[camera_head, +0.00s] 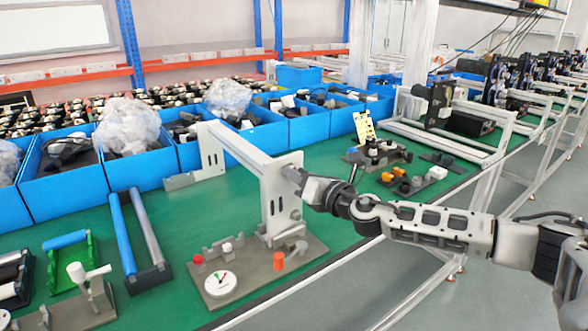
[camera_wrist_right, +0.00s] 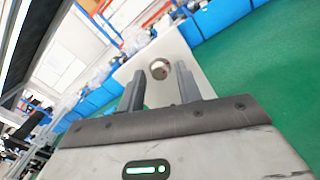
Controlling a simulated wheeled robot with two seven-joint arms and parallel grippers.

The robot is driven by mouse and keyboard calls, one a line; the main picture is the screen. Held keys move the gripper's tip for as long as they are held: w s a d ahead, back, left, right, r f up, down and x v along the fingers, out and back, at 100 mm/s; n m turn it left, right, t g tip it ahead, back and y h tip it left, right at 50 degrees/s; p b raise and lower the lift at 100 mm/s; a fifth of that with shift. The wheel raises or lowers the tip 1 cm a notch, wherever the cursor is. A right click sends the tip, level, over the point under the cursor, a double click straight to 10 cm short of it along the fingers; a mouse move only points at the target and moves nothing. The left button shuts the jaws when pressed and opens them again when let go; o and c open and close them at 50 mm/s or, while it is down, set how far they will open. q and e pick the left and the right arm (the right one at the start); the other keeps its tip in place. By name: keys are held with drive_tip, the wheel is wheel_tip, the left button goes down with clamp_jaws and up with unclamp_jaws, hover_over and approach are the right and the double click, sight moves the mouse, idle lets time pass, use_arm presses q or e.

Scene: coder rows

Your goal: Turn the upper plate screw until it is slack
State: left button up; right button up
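A grey metal frame with an upright plate (camera_head: 286,208) stands on a brown-grey base (camera_head: 240,277) at the front of the green bench. My right gripper (camera_head: 296,177) is at the upper part of this plate, coming from the right, and hides the screw there in the head view. In the right wrist view a round metal screw head (camera_wrist_right: 160,69) sits on the pale plate (camera_wrist_right: 185,52). The two fingers of my right gripper (camera_wrist_right: 159,76) are open on either side of it, with visible gaps. I cannot tell how deep the fingertips reach. My left gripper is out of view.
A white dial (camera_head: 220,284), a red knob (camera_head: 198,260) and an orange cylinder (camera_head: 279,260) are on the base. Blue bins (camera_head: 135,169) line the back. A roller stand (camera_head: 140,230) is at left, and small fixtures (camera_head: 412,180) stand to the right.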

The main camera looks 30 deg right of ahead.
drive_tip(key=shift+w, duration=0.1)
idle(0.6)
clamp_jaws()
drive_tip(key=n+p, duration=0.2)
drive_tip(key=n, duration=0.7)
drive_tip(key=shift+n+p, duration=0.3)
drive_tip(key=shift+n, duration=0.1)
unclamp_jaws()
